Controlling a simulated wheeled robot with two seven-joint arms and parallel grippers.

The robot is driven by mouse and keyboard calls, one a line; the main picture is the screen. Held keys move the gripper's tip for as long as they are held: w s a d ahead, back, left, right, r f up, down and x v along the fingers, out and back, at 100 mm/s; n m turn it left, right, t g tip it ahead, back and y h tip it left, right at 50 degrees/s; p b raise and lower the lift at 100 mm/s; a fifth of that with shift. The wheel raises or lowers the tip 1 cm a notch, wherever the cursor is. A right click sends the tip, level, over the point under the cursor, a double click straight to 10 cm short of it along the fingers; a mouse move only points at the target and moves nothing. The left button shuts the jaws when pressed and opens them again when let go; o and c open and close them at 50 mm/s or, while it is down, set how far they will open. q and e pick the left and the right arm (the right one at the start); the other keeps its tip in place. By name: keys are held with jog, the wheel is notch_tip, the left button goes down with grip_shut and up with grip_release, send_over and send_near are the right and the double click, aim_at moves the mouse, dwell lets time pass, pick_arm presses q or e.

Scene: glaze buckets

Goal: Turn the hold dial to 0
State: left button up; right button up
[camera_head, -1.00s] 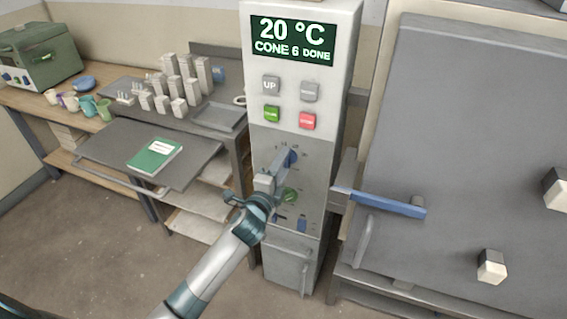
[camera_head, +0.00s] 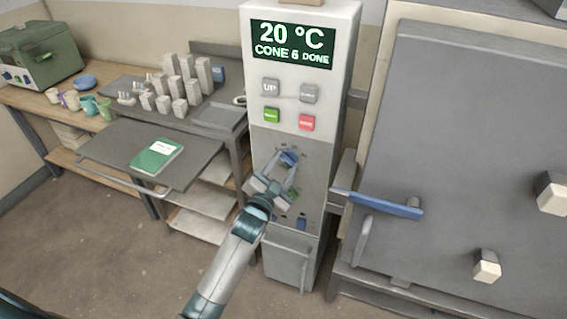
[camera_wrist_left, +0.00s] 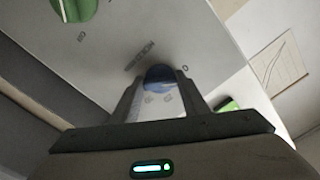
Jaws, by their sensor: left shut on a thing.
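The blue dial (camera_head: 289,157) is on the grey lower panel of the kiln controller (camera_head: 304,80). In the left wrist view the dial (camera_wrist_left: 159,73) sits between my two fingertips, with printed marks around it and a "0" to its right. My left gripper (camera_head: 286,164) is shut on this dial, its fingers spread to either side of it. A green dial (camera_wrist_left: 75,9) shows at the upper left of the left wrist view. In the head view my gripper covers much of the lower panel. My right gripper is not in view.
The controller screen reads 20 °C, CONE 6 DONE, above several buttons. The grey kiln door with a blue handle (camera_head: 378,205) stands close on the right. A cart on the left carries a green book (camera_head: 157,155) and pale blocks.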

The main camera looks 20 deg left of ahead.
pick_arm(q)
jog(key=shift+n+p, duration=0.3)
jog(key=shift+n, duration=1)
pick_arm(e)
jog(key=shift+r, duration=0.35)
pick_arm(q)
jog(key=shift+f, duration=0.1)
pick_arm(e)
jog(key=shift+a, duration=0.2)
pick_arm(q)
jog(key=o, duration=1.1)
jog(key=shift+c, duration=0.2)
jog(key=shift+s, duration=0.15)
jog(key=s+b, duration=0.4)
jog(key=s, duration=1.3)
jog(key=shift+a, duration=0.3)
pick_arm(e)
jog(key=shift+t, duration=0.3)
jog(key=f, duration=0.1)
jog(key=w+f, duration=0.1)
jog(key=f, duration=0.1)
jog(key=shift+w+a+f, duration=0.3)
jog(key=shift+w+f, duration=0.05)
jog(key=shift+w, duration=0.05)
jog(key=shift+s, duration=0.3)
